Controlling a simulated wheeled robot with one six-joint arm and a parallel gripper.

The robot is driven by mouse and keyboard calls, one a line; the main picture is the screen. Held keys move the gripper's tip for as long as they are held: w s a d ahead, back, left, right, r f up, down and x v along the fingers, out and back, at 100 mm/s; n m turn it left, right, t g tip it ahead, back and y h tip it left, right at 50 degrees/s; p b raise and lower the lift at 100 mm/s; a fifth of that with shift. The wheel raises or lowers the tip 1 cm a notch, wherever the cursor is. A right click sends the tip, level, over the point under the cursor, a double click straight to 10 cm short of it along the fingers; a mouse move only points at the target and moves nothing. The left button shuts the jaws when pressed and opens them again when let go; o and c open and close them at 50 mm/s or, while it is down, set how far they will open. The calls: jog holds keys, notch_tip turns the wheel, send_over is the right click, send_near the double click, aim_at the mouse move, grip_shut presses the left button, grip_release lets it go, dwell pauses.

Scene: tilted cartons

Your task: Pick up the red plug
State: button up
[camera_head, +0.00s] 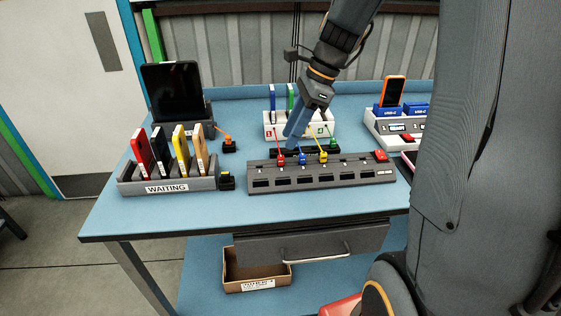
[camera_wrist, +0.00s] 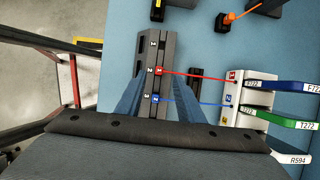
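The red plug (camera_head: 281,161) sits in the long grey socket strip (camera_head: 350,178), left of a blue plug (camera_head: 302,158) and a yellow plug (camera_head: 323,157). In the wrist view the red plug (camera_wrist: 160,71) has a red cord running right to a white holder (camera_wrist: 240,92). The blue plug (camera_wrist: 156,98) is close below it. My gripper (camera_head: 291,138) hangs above and behind the strip, its blue fingers pointing down. In the wrist view my gripper (camera_wrist: 164,94) is open, with a finger on each side of the strip and nothing held.
The white holder (camera_head: 272,132) with upright cards stands behind the strip. A grey WAITING rack (camera_head: 150,187) is at left, with an orange plug (camera_head: 229,145) near it. A red button (camera_head: 380,155) is at the strip's right end. The blue table's (camera_head: 115,215) front left is clear.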

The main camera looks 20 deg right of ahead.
aim_at(282, 156)
jog(key=shift+p+x, duration=0.75)
jog(key=shift+x, duration=2.4)
jog(key=shift+d+f, duration=0.1)
jog(key=shift+d, duration=0.15)
grip_shut()
